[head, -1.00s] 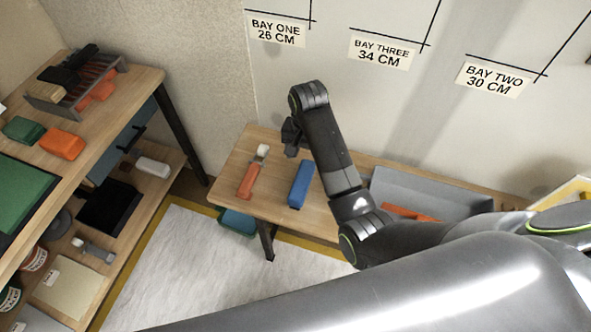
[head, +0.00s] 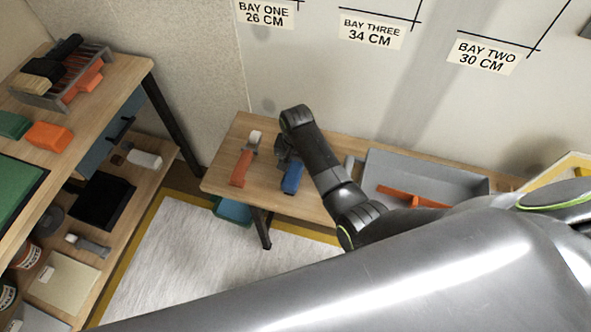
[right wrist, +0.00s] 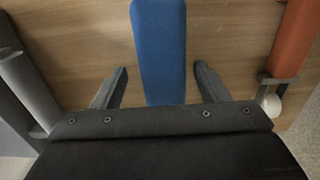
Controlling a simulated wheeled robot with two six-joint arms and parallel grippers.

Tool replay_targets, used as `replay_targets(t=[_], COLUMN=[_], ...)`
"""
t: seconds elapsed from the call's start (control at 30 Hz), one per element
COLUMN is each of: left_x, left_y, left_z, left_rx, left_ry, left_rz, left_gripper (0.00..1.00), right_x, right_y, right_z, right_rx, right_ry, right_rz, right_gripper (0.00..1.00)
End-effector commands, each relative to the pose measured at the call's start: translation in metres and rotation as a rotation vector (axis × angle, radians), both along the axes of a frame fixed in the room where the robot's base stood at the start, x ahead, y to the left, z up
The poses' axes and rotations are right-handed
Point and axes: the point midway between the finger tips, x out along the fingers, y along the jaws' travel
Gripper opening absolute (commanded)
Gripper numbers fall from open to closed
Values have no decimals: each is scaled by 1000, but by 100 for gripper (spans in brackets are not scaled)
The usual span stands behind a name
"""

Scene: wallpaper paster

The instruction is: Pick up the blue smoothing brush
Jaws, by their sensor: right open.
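The blue smoothing brush (head: 293,177) lies on the low wooden bench, partly covered by my right gripper in the head view. In the right wrist view the brush (right wrist: 160,50) runs between the two fingers. My right gripper (head: 287,160) is open, with one finger on each side of the brush and a visible gap on both sides (right wrist: 160,88). Whether the fingertips touch the bench cannot be told. My left gripper is not in view.
An orange-handled tool (head: 241,167) lies on the bench just left of the brush. A grey tray (head: 425,172) with an orange tool (head: 400,195) stands to the right. A shelf table (head: 110,100) with several items stands at the left.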

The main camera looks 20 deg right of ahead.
Motion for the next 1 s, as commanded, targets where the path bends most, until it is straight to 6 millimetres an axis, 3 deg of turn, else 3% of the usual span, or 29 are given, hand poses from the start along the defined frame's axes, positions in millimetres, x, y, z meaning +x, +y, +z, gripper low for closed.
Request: replay_targets(t=[0.23, 0.57, 1.0], left_x=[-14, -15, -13], left_y=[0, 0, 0], left_z=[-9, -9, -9], left_rx=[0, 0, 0], left_ry=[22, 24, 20], left_rz=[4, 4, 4], left_gripper=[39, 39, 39], right_x=[3, 3, 3], right_y=[2, 2, 2], right_z=[-33, -38, -37], right_rx=[-1, 0, 0], right_ry=[3, 0, -1], right_rz=[0, 0, 0], right_gripper=[67, 67, 11])
